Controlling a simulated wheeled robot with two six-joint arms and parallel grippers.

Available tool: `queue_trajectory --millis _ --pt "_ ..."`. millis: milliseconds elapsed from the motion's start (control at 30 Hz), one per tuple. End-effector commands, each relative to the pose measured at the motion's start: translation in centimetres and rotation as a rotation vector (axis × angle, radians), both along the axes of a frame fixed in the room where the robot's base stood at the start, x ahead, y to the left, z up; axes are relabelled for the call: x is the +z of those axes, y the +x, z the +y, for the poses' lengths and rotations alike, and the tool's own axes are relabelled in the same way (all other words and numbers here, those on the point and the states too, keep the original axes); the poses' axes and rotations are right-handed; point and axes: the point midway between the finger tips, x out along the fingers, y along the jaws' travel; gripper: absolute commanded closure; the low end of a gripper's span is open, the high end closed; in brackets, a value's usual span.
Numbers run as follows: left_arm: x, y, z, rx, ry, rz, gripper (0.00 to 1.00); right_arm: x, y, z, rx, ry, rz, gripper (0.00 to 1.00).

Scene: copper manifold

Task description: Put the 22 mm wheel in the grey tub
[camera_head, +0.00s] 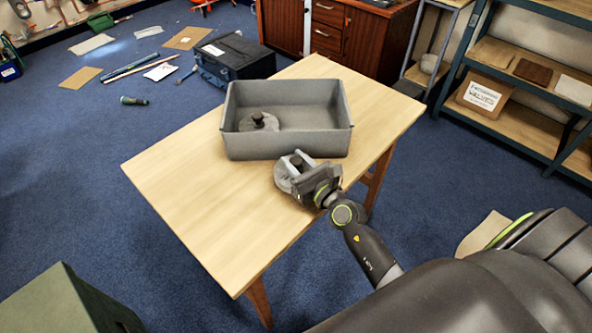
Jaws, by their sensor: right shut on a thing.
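The grey tub (289,145) stands open on the wooden table. My right gripper (297,166) is in front of the tub, near the table's right edge, and looks lower than the tub's rim. It is shut on a grey, round-edged wheel (282,174), partly hidden by the jaws. No size mark is legible on either wheel, so I cannot tell which is the 22 mm one. My left gripper is not in view.
The left and front of the wooden table (205,208) are bare. A black toolbox (235,62) stands on the blue floor behind it. Shelving (520,135) with a cardboard box (484,97) is at the right. A green box (65,300) is at the lower left.

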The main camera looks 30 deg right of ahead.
Motion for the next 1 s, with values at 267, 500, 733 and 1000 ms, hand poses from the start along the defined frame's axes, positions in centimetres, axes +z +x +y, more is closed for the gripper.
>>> queue_trajectory --millis 267,500,733,1000 --pt "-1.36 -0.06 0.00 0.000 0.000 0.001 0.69 -1.39 0.02 0.00 -0.001 0.000 -0.003 1.00" --pt "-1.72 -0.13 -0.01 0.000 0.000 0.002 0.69 -1.79 0.02 0.00 0.000 0.000 -0.003 1.00" --pt "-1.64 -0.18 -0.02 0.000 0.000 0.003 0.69 -1.80 0.00 0.01 0.000 0.000 0.000 0.48" --pt "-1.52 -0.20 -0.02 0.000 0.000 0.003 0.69 -1.67 0.00 0.00 0.000 0.000 0.000 0.48"
